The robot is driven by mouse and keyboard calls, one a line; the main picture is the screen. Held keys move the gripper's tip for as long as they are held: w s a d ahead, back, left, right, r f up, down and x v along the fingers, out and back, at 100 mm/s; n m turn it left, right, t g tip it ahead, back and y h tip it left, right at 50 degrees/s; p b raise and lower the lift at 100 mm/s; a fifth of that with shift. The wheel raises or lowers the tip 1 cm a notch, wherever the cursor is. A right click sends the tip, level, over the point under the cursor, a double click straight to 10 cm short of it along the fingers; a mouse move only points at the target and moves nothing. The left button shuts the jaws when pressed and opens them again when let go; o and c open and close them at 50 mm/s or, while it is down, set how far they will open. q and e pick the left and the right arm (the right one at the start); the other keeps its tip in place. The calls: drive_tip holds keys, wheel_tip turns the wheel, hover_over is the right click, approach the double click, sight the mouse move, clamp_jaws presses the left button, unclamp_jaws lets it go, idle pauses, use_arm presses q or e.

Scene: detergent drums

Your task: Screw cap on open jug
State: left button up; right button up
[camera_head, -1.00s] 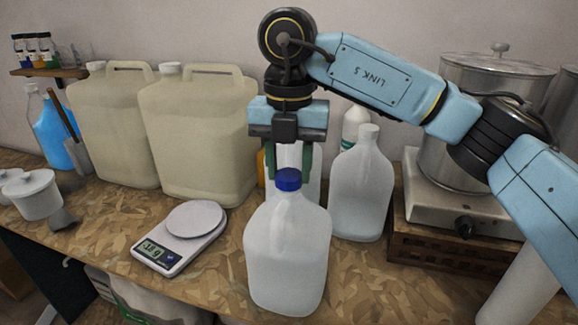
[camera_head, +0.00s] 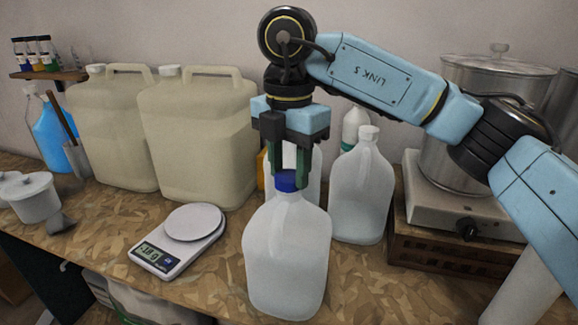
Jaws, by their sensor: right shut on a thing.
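A translucent white jug (camera_head: 286,255) stands upright at the front middle of the bench. A blue cap (camera_head: 286,183) sits at the top of its neck. My right gripper (camera_head: 288,172) points straight down over the jug, its green fingers shut on the cap. The fingers hide part of the cap, so I cannot tell how tightly it sits on the neck. My left gripper is out of view.
A similar jug with a white cap (camera_head: 361,190) stands close behind on the right. A digital scale (camera_head: 180,240) lies to the left, with two large beige drums (camera_head: 205,140) behind. A hot plate (camera_head: 455,208) with a steel pot (camera_head: 450,150) is at right.

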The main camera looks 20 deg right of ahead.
drive_tip(key=shift+f, duration=0.2)
drive_tip(key=m, duration=0.3)
drive_tip(key=shift+s+b, duration=0.1)
drive_tip(key=shift+b, duration=0.3)
drive_tip(key=m, duration=0.2)
drive_tip(key=shift+m, duration=0.3)
drive_tip(key=o, duration=0.8)
drive_tip(key=shift+o, duration=0.3)
drive_tip(key=shift+r, duration=0.15)
